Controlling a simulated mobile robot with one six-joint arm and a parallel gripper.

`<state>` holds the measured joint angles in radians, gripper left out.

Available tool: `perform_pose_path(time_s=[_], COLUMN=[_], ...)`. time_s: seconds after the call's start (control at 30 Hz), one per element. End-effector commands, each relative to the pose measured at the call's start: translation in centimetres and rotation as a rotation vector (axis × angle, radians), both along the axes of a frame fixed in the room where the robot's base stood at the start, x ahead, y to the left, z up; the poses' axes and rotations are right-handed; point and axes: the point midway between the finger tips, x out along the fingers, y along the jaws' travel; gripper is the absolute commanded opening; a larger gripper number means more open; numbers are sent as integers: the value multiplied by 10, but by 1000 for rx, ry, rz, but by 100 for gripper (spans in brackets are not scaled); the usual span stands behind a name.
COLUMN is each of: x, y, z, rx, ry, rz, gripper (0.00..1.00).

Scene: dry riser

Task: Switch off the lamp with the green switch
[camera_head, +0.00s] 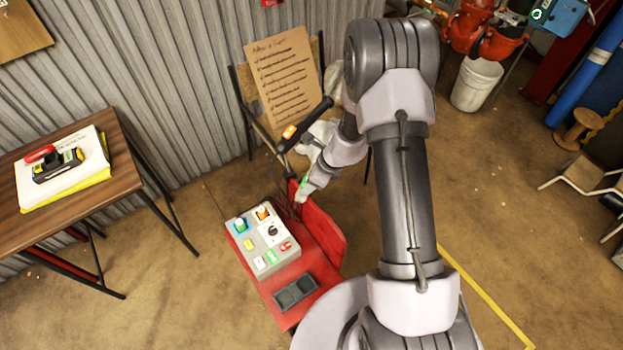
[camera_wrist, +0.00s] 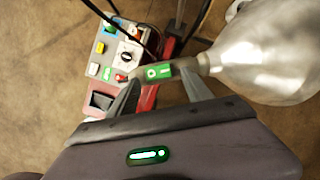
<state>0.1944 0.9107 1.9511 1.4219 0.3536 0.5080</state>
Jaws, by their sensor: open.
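In the wrist view, a green switch (camera_wrist: 158,72) with white marks sits on a dark grey handle joined to a pale, glassy bulb (camera_wrist: 268,50). This looks like the lamp; I cannot tell if it is lit. My gripper (camera_wrist: 160,84) is open, its two fingers on either side of the green switch; contact cannot be told. A dark bar (camera_head: 312,116) with an orange switch (camera_head: 290,132) is nearby, over the wooden chair.
A wooden table (camera_head: 110,195) with a red-and-black tool stands left. A white bucket (camera_head: 477,85) stands upper right. The floor between is clear.

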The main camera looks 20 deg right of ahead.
Motion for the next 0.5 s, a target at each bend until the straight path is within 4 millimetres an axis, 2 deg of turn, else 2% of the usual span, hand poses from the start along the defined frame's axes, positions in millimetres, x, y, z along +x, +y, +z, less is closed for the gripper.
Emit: perform_pose_path(time_s=[0.17, 0.5], x=[-4, -36], y=[-4, -30], z=[17, 119], rx=[0, 0], ry=[-1, -2], rz=[0, -3], gripper=[58, 58])
